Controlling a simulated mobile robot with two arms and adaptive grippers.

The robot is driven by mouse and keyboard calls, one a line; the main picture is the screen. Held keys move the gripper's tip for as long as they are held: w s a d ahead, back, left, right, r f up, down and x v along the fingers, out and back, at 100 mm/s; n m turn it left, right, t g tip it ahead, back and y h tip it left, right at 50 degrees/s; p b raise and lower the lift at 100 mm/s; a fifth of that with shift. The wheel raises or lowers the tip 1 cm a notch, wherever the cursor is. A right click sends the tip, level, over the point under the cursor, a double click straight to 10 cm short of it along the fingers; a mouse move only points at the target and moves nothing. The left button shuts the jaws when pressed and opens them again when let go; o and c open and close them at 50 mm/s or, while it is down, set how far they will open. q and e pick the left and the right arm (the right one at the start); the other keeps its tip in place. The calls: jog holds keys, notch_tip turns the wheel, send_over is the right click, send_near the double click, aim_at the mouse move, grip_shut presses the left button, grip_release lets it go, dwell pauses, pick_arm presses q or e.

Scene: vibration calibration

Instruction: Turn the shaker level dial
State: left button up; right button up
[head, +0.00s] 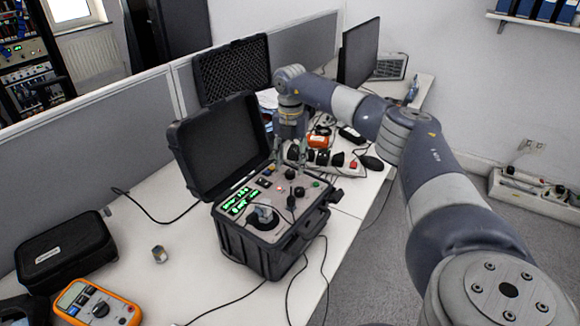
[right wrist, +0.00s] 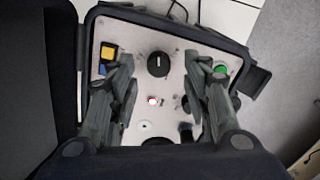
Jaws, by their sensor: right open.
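The shaker unit is an open black case (head: 265,245) on the white desk, with a light control panel (head: 271,192) and green lit displays. A large round black dial (right wrist: 158,64) with a white pointer mark sits near the panel's far edge; it also shows in the head view (head: 290,174). I cannot read its label. My right gripper (head: 290,161) points down over this end of the panel. In the right wrist view its open fingers (right wrist: 160,76) stand left and right of the dial, with nothing between them gripped. My left gripper is not in view.
Yellow and blue buttons (right wrist: 108,52) and a green button (right wrist: 220,69) flank the dial. The case lid (head: 222,150) stands open at the left. An orange multimeter (head: 95,305), a black pouch (head: 65,250) and a small metal part (head: 159,254) lie on the desk. Cables run beside the case.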

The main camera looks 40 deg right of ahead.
aim_at(290, 174)
jog(key=shift+f, duration=1.45)
jog(key=shift+c, duration=0.7)
grip_shut()
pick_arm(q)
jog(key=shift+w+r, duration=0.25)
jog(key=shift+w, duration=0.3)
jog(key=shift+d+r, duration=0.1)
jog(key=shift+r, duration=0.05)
